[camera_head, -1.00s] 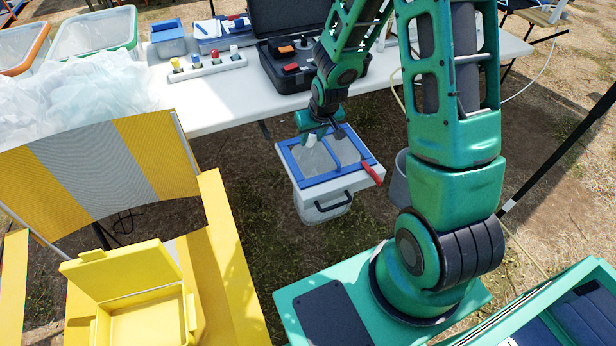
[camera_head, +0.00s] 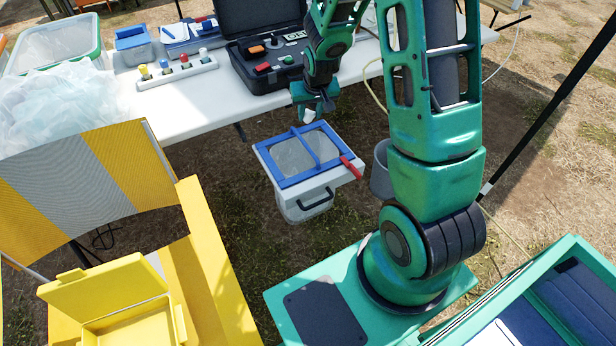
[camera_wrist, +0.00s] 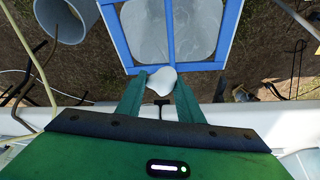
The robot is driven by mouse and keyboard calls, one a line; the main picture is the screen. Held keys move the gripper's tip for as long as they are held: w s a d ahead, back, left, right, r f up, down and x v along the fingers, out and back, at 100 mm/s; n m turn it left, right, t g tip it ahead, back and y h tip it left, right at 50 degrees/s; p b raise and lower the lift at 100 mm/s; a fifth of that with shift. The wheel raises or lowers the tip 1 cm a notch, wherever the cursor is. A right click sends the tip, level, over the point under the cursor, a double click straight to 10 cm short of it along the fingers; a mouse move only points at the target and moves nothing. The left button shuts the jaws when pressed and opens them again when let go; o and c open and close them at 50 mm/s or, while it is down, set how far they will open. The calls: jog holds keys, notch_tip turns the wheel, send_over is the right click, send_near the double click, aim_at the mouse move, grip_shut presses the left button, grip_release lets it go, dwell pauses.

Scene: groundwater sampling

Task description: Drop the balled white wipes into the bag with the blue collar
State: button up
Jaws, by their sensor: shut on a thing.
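My gripper (camera_head: 309,112) is shut on a small balled white wipe (camera_head: 308,117), with a green finger on each side of it. The wipe also shows between the fingertips in the wrist view (camera_wrist: 161,81). The bag opening is framed by a blue collar (camera_head: 264,159) with a divider bar and a red grip, on top of a white box. Grey-white bag film (camera_head: 292,157) shows inside both halves. In the head view my gripper is above and just beyond the collar's far edge. In the wrist view the wipe overlaps the collar's near edge, by the divider. No wipe is clearly visible inside the bag.
A white table (camera_head: 215,95) stands behind, with an open black case (camera_head: 265,68) and a rack of coloured caps (camera_head: 175,72). A grey bucket (camera_head: 381,172) stands right of the box. A yellow chair (camera_head: 95,170) and yellow open box (camera_head: 115,295) are at left.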

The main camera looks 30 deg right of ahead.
jog(key=shift+f, duration=2.5)
jog(key=o, duration=1.1)
jog(key=shift+c, duration=0.2)
jog(key=v, duration=0.9)
jog(key=shift+r, duration=0.25)
jog(key=shift+s+a+r, duration=0.1)
jog(key=shift+s+r, duration=0.25)
jog(key=shift+r, duration=0.2)
